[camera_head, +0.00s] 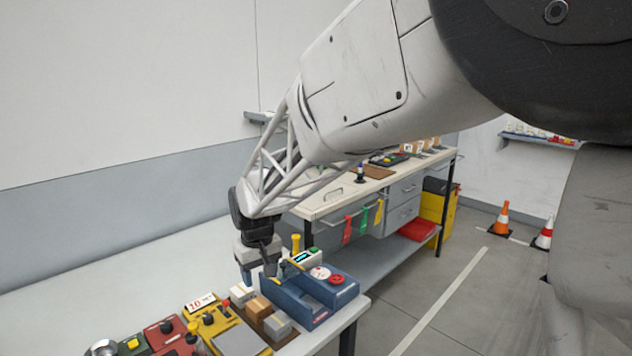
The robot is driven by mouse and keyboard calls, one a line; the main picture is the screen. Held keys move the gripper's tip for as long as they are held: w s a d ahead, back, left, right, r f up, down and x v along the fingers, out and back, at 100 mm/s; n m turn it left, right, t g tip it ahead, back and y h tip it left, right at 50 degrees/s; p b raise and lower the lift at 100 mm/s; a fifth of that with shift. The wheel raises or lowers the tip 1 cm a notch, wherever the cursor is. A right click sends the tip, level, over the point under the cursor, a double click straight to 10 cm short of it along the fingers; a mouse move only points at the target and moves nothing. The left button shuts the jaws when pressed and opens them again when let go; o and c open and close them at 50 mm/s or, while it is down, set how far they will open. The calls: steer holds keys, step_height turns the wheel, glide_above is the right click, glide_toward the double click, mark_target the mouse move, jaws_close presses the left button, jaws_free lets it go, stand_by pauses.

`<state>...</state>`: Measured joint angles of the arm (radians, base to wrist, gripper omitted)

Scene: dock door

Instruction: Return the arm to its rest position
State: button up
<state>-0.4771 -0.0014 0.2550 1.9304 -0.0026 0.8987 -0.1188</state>
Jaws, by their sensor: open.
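My arm reaches from the upper right down to the left, and its white links fill much of the view. My gripper (259,277) hangs at the end of the arm, pointing down over the front table (120,277). It is open, and I see nothing held between its fingers. It is just left of a blue device (318,306) with a red knob (336,280) and a white dial (320,273). Whether a finger touches the device I cannot tell.
Small blocks, white (241,293), brown (258,308) and grey (278,326), stand below the gripper. A yellow control box (229,330) and a red one (168,334) are farther left. A workbench (330,203) stands behind; cones (502,217) are on the floor at right.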

steer(key=s+d+r+m, duration=0.1)
steer(key=s+d+r, duration=0.2)
steer(key=d, duration=0.3)
steer(key=s+d+r+m, duration=0.1)
steer(key=s+d+r, duration=0.15)
steer(key=d, duration=0.35)
steer(key=s+d+m+t, duration=0.1)
steer(key=s+d+m, duration=0.1)
steer(key=s+d, duration=0.7)
steer(key=s+d+m+t, duration=0.1)
steer(key=s+d+m, duration=0.2)
steer(key=s+d, duration=0.7)
steer(key=s, duration=0.6)
steer(key=shift+s+d+r, duration=0.15)
steer(key=shift+s+d, duration=0.1)
steer(key=shift+d, duration=0.05)
